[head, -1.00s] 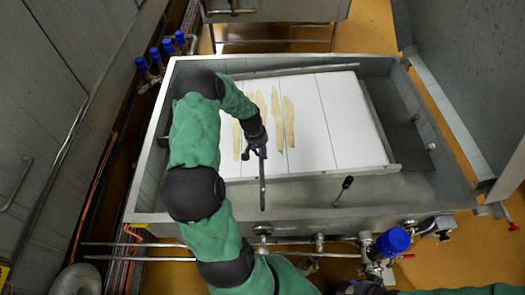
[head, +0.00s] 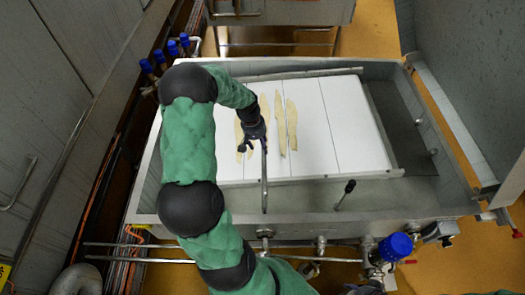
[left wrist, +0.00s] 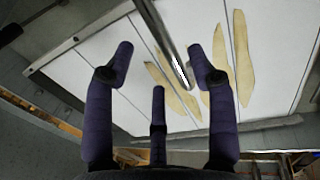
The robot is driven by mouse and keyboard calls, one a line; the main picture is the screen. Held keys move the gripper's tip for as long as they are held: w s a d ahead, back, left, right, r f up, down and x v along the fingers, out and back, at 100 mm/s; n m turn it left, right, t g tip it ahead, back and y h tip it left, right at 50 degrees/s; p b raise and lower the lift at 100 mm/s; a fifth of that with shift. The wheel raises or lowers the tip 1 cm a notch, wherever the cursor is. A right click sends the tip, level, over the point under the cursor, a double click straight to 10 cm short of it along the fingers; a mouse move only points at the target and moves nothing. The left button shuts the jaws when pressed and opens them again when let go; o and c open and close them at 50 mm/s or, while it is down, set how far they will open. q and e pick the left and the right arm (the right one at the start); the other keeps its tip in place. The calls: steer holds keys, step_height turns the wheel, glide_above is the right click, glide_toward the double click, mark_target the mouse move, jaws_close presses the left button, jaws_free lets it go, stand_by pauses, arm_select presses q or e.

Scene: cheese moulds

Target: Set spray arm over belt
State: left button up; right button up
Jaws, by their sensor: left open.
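The spray arm (head: 264,185) is a thin metal tube at the near side of the white belt (head: 318,130), with its far end by my left gripper (head: 254,143). The tube (left wrist: 157,35) also shows in the left wrist view, running from the top edge down between the spread fingers of the left gripper (left wrist: 160,55). These fingers are open and not closed on it. Whether one touches the tube I cannot tell. The belt carries several pale yellow strips (head: 292,122); my left arm hides part of its left side. My right gripper is not in view.
A grey metal tank (head: 405,210) surrounds the belt. A black-knobbed lever (head: 345,193) stands at its near side. A blue-capped valve (head: 394,246) and pipes are at the front. Blue-handled valves (head: 172,48) stand at the far left. A metal panel (head: 470,80) rises at right.

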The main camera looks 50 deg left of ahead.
arm_select(q)
steer(key=r, duration=0.5)
steer(key=shift+s+a, duration=0.35)
steer(key=shift+s, duration=0.05)
steer(key=shift+d+f, duration=0.1)
steer(key=shift+f, duration=0.05)
